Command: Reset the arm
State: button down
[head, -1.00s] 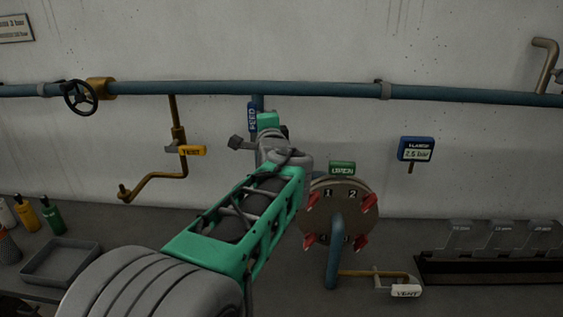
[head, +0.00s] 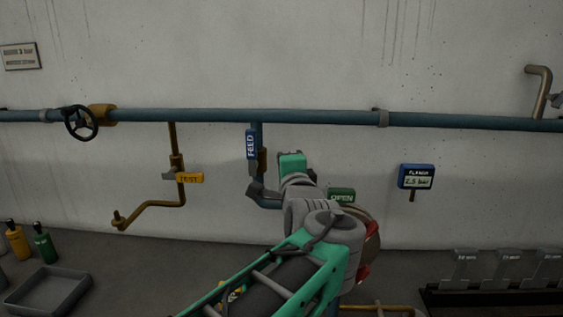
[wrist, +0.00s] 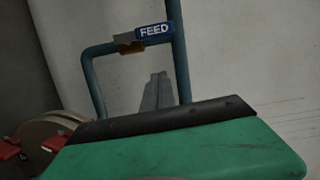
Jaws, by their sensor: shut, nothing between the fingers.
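My green and grey arm (head: 322,240) reaches up from the bottom of the head view toward the wall pipes. My gripper (wrist: 155,90) shows in the wrist view as grey fingers pressed together, shut and empty, above the green and black wrist housing. In the head view its tip seems to show left of the wrist (head: 256,189), in front of the blue pipe below the FEED lever; whether it touches the pipe I cannot tell. The blue FEED lever (head: 251,145) also shows in the wrist view (wrist: 154,31), beyond the fingers.
A yellow TEST lever (head: 189,178) hangs left on a brass pipe. The green OPEN tag (head: 341,195) and round flange (head: 372,240) are partly hidden behind my arm. A gauge (head: 417,177) is on the wall at right. A grey tray (head: 48,292) stands at lower left.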

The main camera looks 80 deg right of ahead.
jog(key=w+a+f+n+t+y, duration=0.1)
jog(key=w+a+f+n+y, duration=0.25)
jog(key=w, duration=0.45)
jog(key=w+a+f+n+t+y, duration=0.1)
jog(key=w+a+f+n+y, duration=0.15)
jog(key=w+f, duration=0.4)
jog(key=w+a+f+n+t+y, duration=0.1)
jog(key=w+a+f+n+y, duration=0.2)
jog(key=w, duration=0.7)
jog(key=w+a+f+n+y, duration=0.2)
jog(key=w+a+f+n, duration=0.45)
jog(key=a, duration=0.35)
jog(key=w+a+f+n+g+y, duration=0.15)
jog(key=a+f+n, duration=0.3)
jog(key=a, duration=0.45)
jog(key=w+a+f+n+g+y, duration=0.1)
jog(key=w+a+f+n+y, duration=0.3)
jog(key=a, duration=0.6)
jog(key=s+a+f+n+g, duration=0.3)
jog(key=s+a+n, duration=0.4)
jog(key=a, duration=0.6)
jog(key=shift+s+a+f+n, duration=0.3)
jog(key=shift+s+f, duration=0.15)
jog(key=shift+s, duration=0.1)
